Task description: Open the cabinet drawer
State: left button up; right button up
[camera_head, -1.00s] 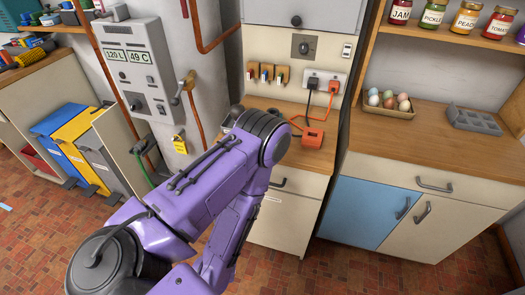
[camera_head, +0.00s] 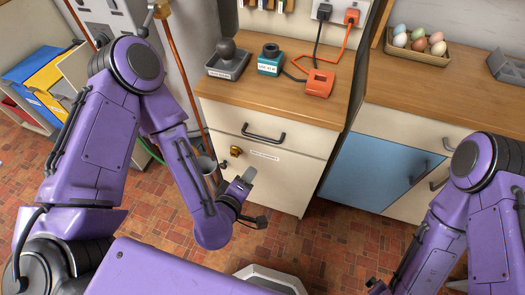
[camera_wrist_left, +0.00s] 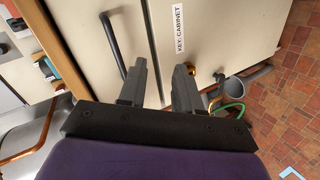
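The cream cabinet has a drawer (camera_head: 300,136) at its top, shut flush, with a dark bar handle (camera_head: 263,134). Below are a brass knob or lock (camera_head: 235,151) and a label reading "KEY: CABINET" (camera_head: 264,156). My left gripper (camera_head: 257,200) is open and empty, below and in front of the handle, apart from it. In the left wrist view the open fingers (camera_wrist_left: 160,78) point toward the cabinet front, with the handle (camera_wrist_left: 113,45) left of them and the brass knob (camera_wrist_left: 219,76) to the right. My right gripper (camera_head: 376,287) barely shows at the bottom edge.
On the worktop (camera_head: 225,92) stand a grey block with a ball-topped knob (camera_head: 228,60), a teal device (camera_head: 270,61) and an orange device (camera_head: 319,83) with cables. A blue-doored cabinet (camera_head: 365,178) stands at right. A grey cylindrical container (camera_head: 209,168) is beside the cabinet. Brick floor lies in front.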

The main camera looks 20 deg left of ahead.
aim_at(266, 140)
pick_arm(q)
jog(key=w+n+t, duration=0.1)
jog(key=w, duration=0.3)
jog(key=w+d+r+n+t+b, duration=0.1)
jog(key=w, duration=0.3)
jog(key=w+r+n, duration=0.1)
jog(key=w+n, duration=0.1)
jog(key=w, duration=0.3)
jog(key=shift+w+d+t, duration=0.1)
jog(key=shift+d+t, duration=0.25)
jog(key=shift+t, duration=0.05)
grip_shut()
pick_arm(e)
notch_tip(266, 140, down, 4)
jog(key=shift+r, duration=0.25)
